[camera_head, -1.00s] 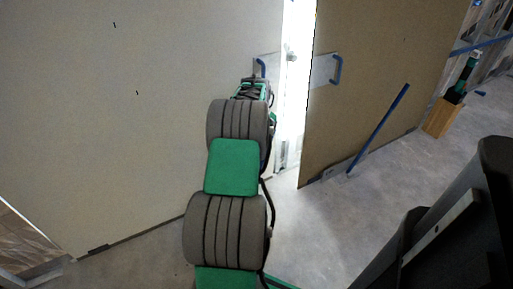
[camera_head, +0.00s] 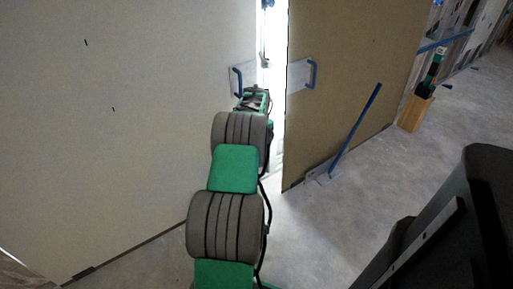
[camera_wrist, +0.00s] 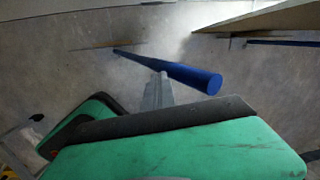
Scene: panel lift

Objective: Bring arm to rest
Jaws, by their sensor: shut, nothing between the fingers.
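My arm reaches forward from the bottom of the head view, with green and grey links. My gripper (camera_wrist: 157,92) shows in the wrist view as a grey metal finger part beyond my green and black wrist housing; it is shut with nothing in it. A blue bar (camera_wrist: 180,72) lies just past the fingers, apparently not gripped; whether they touch is unclear. In the head view my arm's end is just below and right of the blue handle (camera_head: 238,82) on the left panel (camera_head: 120,130). The fingertips are hidden there.
A brown panel (camera_head: 350,80) with a blue handle (camera_head: 312,73) stands right of a bright narrow gap. A blue pole (camera_head: 356,130) leans near it on a foot plate. A green tool on a wooden block (camera_head: 414,112) stands at right. Bare floor (camera_head: 340,225) lies in front.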

